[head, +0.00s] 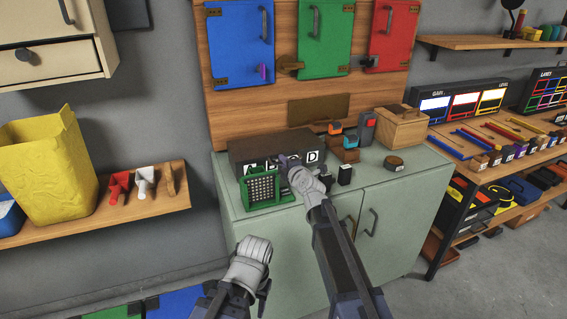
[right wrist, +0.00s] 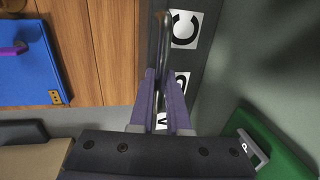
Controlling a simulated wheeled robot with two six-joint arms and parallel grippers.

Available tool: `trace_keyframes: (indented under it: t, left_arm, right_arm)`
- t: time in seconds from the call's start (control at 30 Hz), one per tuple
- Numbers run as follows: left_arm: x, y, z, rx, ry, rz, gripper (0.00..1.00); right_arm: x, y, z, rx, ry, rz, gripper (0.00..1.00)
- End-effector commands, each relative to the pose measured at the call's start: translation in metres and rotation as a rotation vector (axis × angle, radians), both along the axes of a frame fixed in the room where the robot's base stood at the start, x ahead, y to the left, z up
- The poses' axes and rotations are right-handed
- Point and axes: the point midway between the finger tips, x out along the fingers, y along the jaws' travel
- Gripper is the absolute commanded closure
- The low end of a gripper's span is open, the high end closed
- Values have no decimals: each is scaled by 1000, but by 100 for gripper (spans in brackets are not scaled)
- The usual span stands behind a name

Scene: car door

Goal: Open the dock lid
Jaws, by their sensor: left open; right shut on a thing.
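The dock is a dark grey box (head: 248,152) on the green cabinet, with white letter labels along its front; its lid looks closed. My right gripper (head: 286,166) is at the dock's front and hides some of the labels. In the right wrist view, my right gripper (right wrist: 161,90) is shut on a metal bar handle (right wrist: 161,35) that runs along the dark lettered face (right wrist: 183,55). My left gripper (head: 264,285) is open and empty, low in front of the cabinet and apart from the dock. Its fingertips are hard to make out.
The cabinet top (head: 415,183) is mostly clear at right. Blue, green and red doors hang on the wooden board (head: 283,30) behind.

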Motion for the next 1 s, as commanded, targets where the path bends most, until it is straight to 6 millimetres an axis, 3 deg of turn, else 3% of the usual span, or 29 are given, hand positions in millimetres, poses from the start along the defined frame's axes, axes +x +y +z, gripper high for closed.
trace_keyframes:
  t: [0.37, 0.57, 0.77, 1.0]
  left_arm:
    - [0, 0, 0, 0, 0, 0, 50]
    - [0, 0, 12, 0, 0, 0, 50]
    - [0, 0, 46, 0, 0, 0, 50]
    - [0, 0, 104, 0, 0, 1, 50]
  right_arm:
    - [0, 0, 0, 0, 1, 0, 100]
    - [0, 1, 8, -6, 17, 3, 100]
    - [1, 2, 28, -28, 81, 7, 100]
    - [6, 3, 58, -69, 209, 5, 100]
